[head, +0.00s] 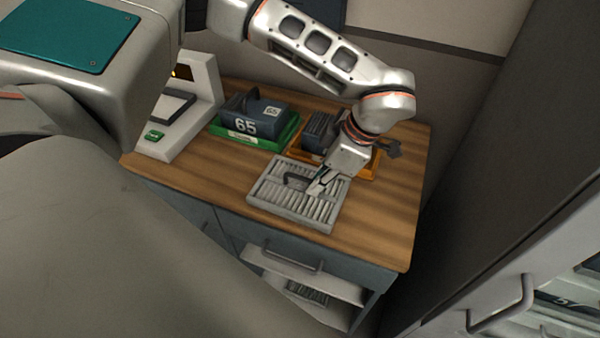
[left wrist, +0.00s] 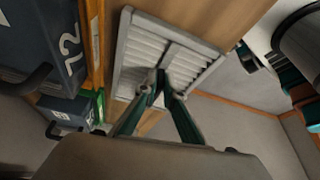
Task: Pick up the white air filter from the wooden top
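I cannot make out my right gripper.
Behind the filter stand a dark box marked 65 (head: 245,126) in a green tray (head: 228,132) and a dark ribbed block (head: 318,130) in an orange tray (head: 365,170). A white stand (head: 205,85) is at the left. The wooden top is bare to the right.

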